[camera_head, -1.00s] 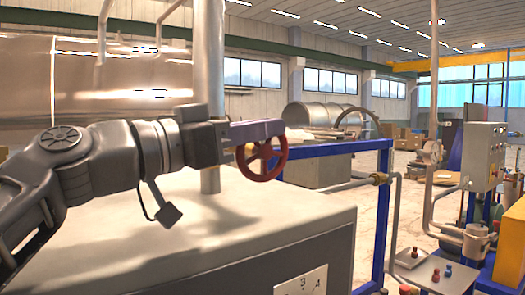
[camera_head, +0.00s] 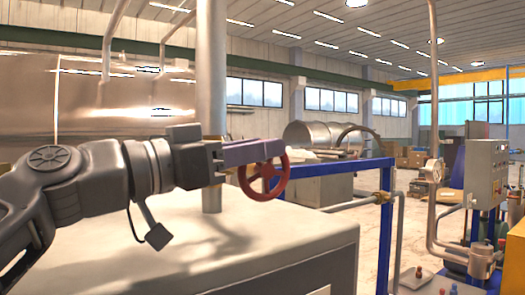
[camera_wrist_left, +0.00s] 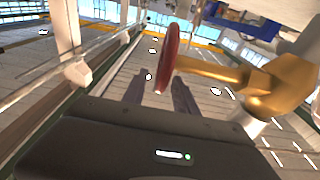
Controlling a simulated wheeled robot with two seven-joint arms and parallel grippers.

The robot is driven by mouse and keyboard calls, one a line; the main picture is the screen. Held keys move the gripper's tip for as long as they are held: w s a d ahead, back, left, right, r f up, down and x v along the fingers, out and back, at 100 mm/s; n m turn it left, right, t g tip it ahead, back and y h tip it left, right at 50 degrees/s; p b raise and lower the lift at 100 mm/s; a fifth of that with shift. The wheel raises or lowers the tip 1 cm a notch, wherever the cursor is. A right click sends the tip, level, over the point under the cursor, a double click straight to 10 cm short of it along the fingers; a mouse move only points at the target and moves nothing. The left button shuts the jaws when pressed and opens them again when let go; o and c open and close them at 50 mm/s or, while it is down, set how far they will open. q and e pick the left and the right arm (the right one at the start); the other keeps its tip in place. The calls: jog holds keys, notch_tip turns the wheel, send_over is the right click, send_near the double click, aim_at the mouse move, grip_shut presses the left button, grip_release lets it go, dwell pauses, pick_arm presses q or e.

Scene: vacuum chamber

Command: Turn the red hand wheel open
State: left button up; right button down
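The red hand wheel (camera_head: 281,184) stands upright on a brass valve fitting just right of the grey vertical pipe. In the left wrist view the red wheel (camera_wrist_left: 170,55) shows nearly edge-on, with its brass stem running to the right. My left gripper (camera_head: 275,150) reaches in from the left, with its fingers at the upper part of the wheel. In the left wrist view its two fingers (camera_wrist_left: 158,93) are spread, and the lower edge of the rim is between them. A gap shows on both sides, though exact contact is hard to judge. My right gripper is not in view.
The grey vertical pipe (camera_head: 211,90) rises close behind my left wrist. A pale-topped cabinet (camera_head: 250,240) lies below the arm. A blue frame (camera_head: 386,235) stands right of the wheel. A grey control box (camera_head: 485,172) and pipes are further right.

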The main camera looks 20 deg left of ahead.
pick_arm(q)
jog(key=b+v, duration=0.2)
jog(key=v, duration=0.4)
jog(key=shift+s, duration=0.25)
jog(key=shift+a, duration=0.15)
jog(key=g+p, duration=0.1)
jog(key=p, duration=0.2)
jog(key=shift+w+f+y, duration=0.15)
jog(key=shift+w+y, duration=0.05)
jog(key=shift+y, duration=0.2)
